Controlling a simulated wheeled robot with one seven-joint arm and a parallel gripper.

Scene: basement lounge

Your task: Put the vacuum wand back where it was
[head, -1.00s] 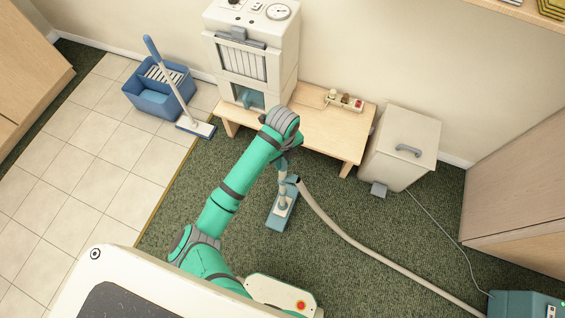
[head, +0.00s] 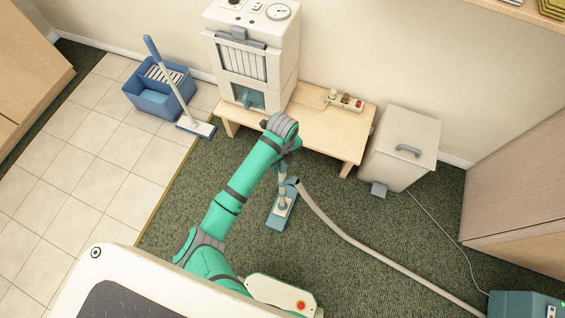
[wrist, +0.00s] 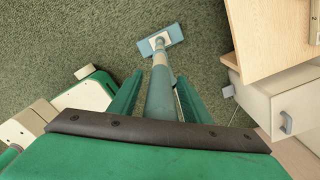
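The vacuum wand (head: 282,209) stands near upright on the green carpet, its flat blue-and-white floor head down, in front of the low wooden bench. A beige hose (head: 345,232) runs from its upper part to a teal vacuum body (head: 525,304) at the lower right. My gripper (head: 288,160) is at the upper part of the wand, partly hidden by my wrist. In the wrist view, the two green fingers of my gripper (wrist: 158,92) flank the grey-blue tube of the wand (wrist: 160,70) closely and look shut on it. The floor head lies beyond them.
The wooden bench (head: 325,133) bears a cream appliance (head: 250,45) and a power strip (head: 346,101). A mop (head: 176,85) and blue bucket (head: 158,98) stand on the tiles at left. Carpet around the wand is clear except for the hose.

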